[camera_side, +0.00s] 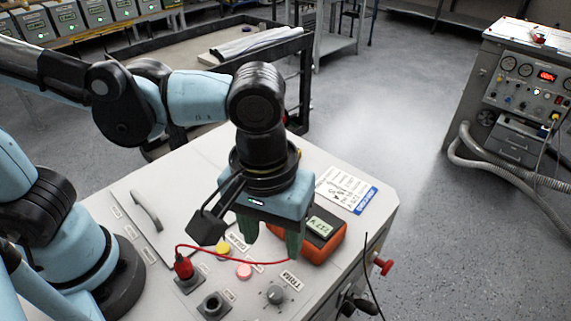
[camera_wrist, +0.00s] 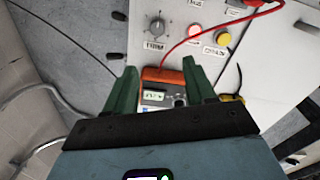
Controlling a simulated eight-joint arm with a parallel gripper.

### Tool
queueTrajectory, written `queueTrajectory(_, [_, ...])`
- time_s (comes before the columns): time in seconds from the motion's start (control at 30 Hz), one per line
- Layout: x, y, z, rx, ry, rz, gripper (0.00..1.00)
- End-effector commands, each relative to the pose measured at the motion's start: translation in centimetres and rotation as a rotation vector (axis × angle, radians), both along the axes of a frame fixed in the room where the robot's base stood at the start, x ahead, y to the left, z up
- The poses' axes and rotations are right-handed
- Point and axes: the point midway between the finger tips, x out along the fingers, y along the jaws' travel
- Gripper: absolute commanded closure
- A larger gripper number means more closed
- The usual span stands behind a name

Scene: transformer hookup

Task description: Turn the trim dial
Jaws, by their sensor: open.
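The trim dial (camera_side: 275,294) is a round grey knob on the pale cabinet top, beside its label. It also shows in the wrist view (camera_wrist: 157,27), near the top. My gripper (camera_side: 271,238) is open, with green fingers pointing down. It is above the panel, farther back than the dial and apart from it. In the wrist view my gripper (camera_wrist: 159,68) has an orange meter (camera_wrist: 152,97) showing between its fingers, with the dial beyond the fingertips. Nothing is visibly held.
The orange meter (camera_side: 325,240) sits just right of my fingers. A red cable (camera_side: 225,257) runs from a red plug (camera_side: 183,267) across the panel beneath my gripper. Yellow (camera_side: 222,248) and pink (camera_side: 243,271) buttons and a black socket (camera_side: 213,305) lie left of the dial.

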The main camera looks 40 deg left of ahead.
Motion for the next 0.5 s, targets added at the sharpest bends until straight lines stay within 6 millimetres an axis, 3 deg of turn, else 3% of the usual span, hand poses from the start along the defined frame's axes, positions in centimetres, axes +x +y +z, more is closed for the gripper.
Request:
queueTrajectory(0.1, [-0.9, -1.1, -0.1, 0.023, 0.023, 0.020, 0.45])
queueTrajectory(0.27, [-1.1, -1.2, -0.8, 0.028, 0.028, 0.030, 0.45])
queueTrajectory(0.5, [-1.1, -1.2, -3.6, 0.027, 0.027, 0.029, 0.45])
